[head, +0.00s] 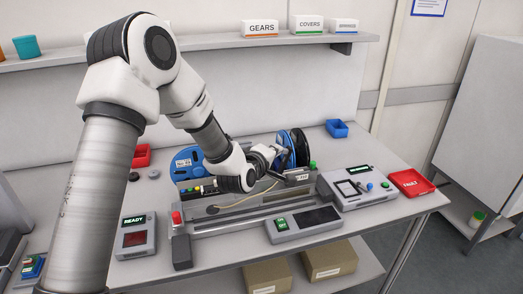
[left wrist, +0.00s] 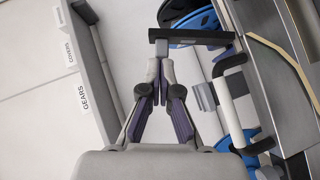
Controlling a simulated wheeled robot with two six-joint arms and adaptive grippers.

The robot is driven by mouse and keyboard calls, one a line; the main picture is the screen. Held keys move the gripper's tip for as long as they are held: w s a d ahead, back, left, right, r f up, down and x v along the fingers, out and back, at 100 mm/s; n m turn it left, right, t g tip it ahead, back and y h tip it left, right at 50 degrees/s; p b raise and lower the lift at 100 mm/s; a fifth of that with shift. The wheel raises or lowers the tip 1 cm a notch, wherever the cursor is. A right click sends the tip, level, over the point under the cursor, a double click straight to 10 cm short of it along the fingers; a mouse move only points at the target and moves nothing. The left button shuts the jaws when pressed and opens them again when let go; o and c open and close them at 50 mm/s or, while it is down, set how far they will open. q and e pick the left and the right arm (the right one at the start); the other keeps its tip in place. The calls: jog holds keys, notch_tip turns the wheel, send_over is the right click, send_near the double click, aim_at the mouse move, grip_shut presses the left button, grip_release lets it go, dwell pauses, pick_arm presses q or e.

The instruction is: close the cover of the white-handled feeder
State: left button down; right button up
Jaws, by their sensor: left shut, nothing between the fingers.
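In the left wrist view a white cylindrical handle (left wrist: 232,98) sits between black end brackets, to the right of my gripper and apart from it. Whether the cover it belongs to is raised or down, I cannot tell. A black bar (left wrist: 180,33) on a grey stem lies just beyond my fingertips; contact is unclear. My left gripper (left wrist: 158,88) is shut and empty; in the head view (head: 283,156) it is over the back of the machine, by the dark and blue reels (head: 293,145). My arm hides much of the feeders there. My right gripper is not in view.
A blue reel (head: 188,160) stands left of my wrist. A grey rail unit with a red button (head: 176,218) lies in front. A READY box (head: 136,238), a control panel (head: 304,224), a device (head: 357,188) and a red FAULT tray (head: 411,183) stand around. A shelf (head: 230,45) runs behind.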

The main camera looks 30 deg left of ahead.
aim_at(290, 147)
pick_arm(q)
jog(key=w+d+m+g+p, duration=0.1)
jog(key=p, duration=0.1)
jog(key=w+d+m+g+y+p, duration=0.1)
jog(key=w+g+p, duration=0.1)
jog(key=shift+d+r, duration=0.3)
jog(key=w+d+f+m+g+y, duration=0.1)
jog(key=w+d+f, duration=0.3)
jog(key=shift+w+f+g+p, duration=0.25)
jog(key=shift+w+g+p, duration=0.05)
jog(key=shift+p, duration=0.05)
dwell(0.6)
jog(key=shift+r, duration=0.1)
